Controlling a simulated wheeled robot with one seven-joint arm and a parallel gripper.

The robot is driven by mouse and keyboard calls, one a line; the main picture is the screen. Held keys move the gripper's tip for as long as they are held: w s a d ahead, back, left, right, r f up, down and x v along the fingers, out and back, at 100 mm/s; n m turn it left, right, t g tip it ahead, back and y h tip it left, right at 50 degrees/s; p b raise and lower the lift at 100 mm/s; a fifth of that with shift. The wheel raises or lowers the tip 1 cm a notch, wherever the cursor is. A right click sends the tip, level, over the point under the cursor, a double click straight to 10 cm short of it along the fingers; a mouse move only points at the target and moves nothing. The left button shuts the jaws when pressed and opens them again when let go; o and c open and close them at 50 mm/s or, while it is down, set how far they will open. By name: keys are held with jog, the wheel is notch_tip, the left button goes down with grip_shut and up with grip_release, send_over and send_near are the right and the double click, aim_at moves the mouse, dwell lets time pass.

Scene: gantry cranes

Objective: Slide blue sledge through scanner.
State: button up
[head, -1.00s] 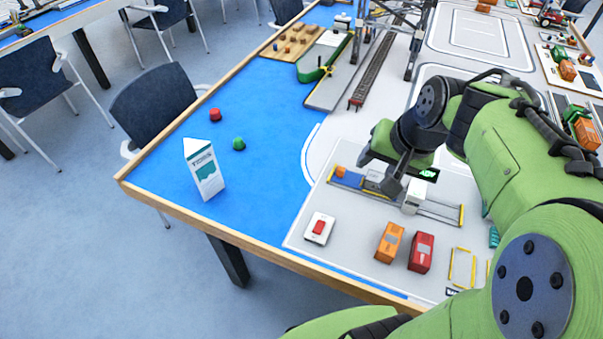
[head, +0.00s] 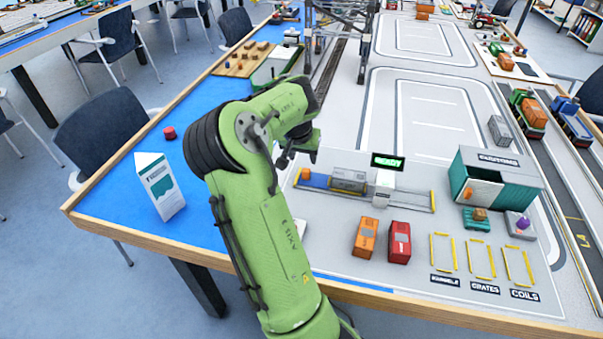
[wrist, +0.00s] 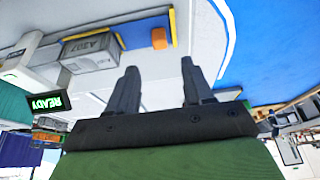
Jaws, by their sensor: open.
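The blue sledge (head: 319,181) lies at the left end of the scanner track in the head view, with an orange block (head: 305,174) at its left end. A grey container (head: 348,180) sits just right of the blue part; whether it rests on the sledge I cannot tell. The scanner (head: 384,187) is a white arch right of the container, under a green "READY" display (head: 387,161). My gripper (head: 284,162) is up and left of the sledge, apart from it. In the wrist view my gripper (wrist: 160,70) is open and empty, with the sledge (wrist: 143,32) beyond its fingers.
Orange (head: 365,237) and red (head: 399,242) vehicles stand in front of the track. A teal-grey shed (head: 495,180) and yellow-framed bays are right. A white carton (head: 160,187) stands left on the blue surface. The track right of the scanner looks clear.

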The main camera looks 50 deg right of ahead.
aim_at(306, 170)
jog(key=b+x, duration=0.2)
jog(key=x, duration=0.7)
jog(key=shift+d+f, duration=0.1)
jog(key=shift+c, duration=0.5)
grip_shut()
